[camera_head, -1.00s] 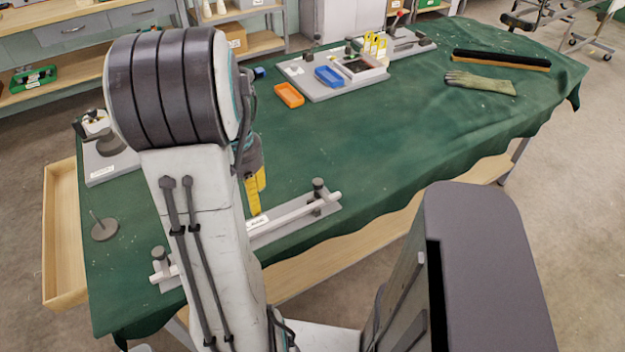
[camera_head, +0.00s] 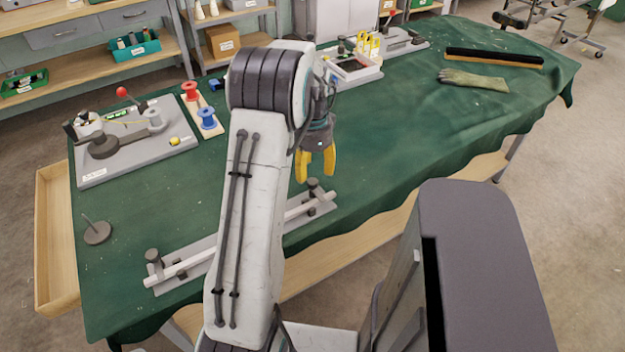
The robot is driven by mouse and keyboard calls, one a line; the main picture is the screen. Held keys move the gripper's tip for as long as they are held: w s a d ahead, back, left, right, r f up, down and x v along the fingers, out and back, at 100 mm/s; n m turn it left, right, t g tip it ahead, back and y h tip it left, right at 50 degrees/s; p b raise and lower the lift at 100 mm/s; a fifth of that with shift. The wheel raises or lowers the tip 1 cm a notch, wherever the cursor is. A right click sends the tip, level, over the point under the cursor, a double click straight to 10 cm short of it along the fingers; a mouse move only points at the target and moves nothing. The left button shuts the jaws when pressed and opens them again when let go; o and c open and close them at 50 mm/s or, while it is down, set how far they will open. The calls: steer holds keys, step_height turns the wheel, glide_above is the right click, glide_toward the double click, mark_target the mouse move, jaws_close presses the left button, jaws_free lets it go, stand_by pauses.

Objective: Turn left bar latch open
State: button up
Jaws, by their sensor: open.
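The bar fixture (camera_head: 190,268) is a grey plate near the front edge of the green-covered table, with a long white bar (camera_head: 180,264) lying along it. A dark round-topped latch (camera_head: 153,262) stands at its left end. A second dark latch (camera_head: 314,188) stands at its right end. My gripper (camera_head: 316,172) has yellow fingers that point down, apart and empty. In the picture it is just above the right latch, not touching it as far as I can tell. My arm hides the middle of the bar.
A grey board (camera_head: 135,140) with a red-knobbed lever stands at the back left, beside red and blue spools (camera_head: 207,118). A dark disc with a pin (camera_head: 96,231) is at the left. A glove (camera_head: 473,80) lies at the far right. The table's middle right is clear.

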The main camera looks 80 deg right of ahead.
mark_target(312, 181)
steer(key=shift+f, duration=2.3)
steer(key=shift+o, duration=0.2)
jaws_close()
